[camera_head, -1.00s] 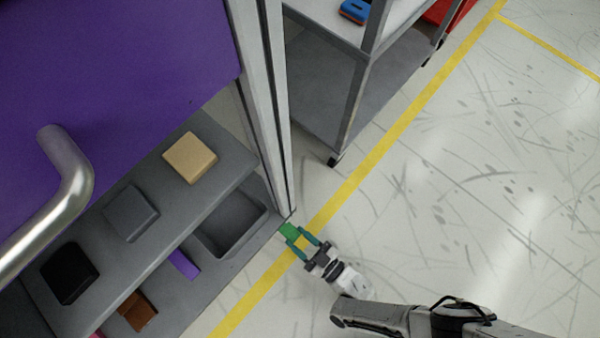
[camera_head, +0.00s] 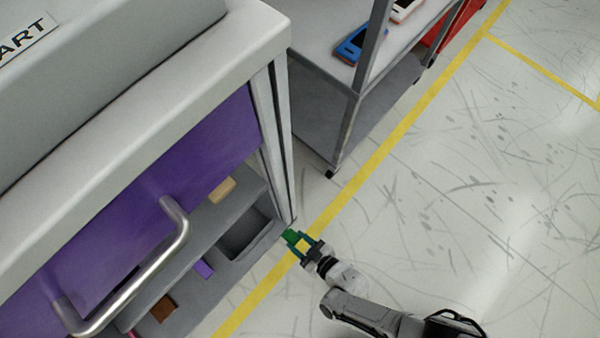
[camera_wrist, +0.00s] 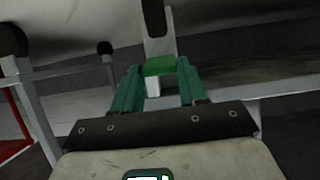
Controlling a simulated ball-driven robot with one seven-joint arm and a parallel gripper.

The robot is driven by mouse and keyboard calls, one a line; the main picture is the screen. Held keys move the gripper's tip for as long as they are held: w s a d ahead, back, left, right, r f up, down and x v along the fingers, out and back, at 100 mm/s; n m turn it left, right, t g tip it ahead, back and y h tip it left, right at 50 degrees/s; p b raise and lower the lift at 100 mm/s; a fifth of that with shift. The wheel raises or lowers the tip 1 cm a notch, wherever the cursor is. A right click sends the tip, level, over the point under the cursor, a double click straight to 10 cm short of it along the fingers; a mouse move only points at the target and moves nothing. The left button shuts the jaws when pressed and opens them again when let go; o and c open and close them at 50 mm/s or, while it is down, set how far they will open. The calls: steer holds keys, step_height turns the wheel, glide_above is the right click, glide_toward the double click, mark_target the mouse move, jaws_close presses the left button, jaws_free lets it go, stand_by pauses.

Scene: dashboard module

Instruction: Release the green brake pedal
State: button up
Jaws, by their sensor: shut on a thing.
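The green brake pedal (camera_head: 290,236) is at the foot of the grey upright post, low at the right corner of the dashboard module. It also shows in the wrist view (camera_wrist: 160,66), at the end of a pale grey lever (camera_wrist: 158,40). My gripper (camera_head: 295,243) has its teal fingers on either side of the pedal. In the wrist view my gripper (camera_wrist: 159,76) is shut on the pedal, one finger against each side. The pedal's underside is hidden.
The module has a purple panel (camera_head: 105,250) with a metal handle (camera_head: 180,235) and grey shelves with small blocks below. A grey wheeled rack (camera_head: 318,110) stands behind, holding a blue device (camera_head: 354,44). The floor (camera_head: 470,220) to the right is clear.

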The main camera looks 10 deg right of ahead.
steer(key=shift+r+g+p, duration=0.15)
steer(key=shift+g+p, duration=0.15)
steer(key=shift+p, duration=0.2)
steer(key=o, duration=1.1)
steer(key=shift+c, duration=0.2)
steer(key=p+v, duration=0.5)
steer(key=v, duration=0.6)
steer(key=shift+a, duration=0.15)
steer(key=shift+w+r, duration=0.1)
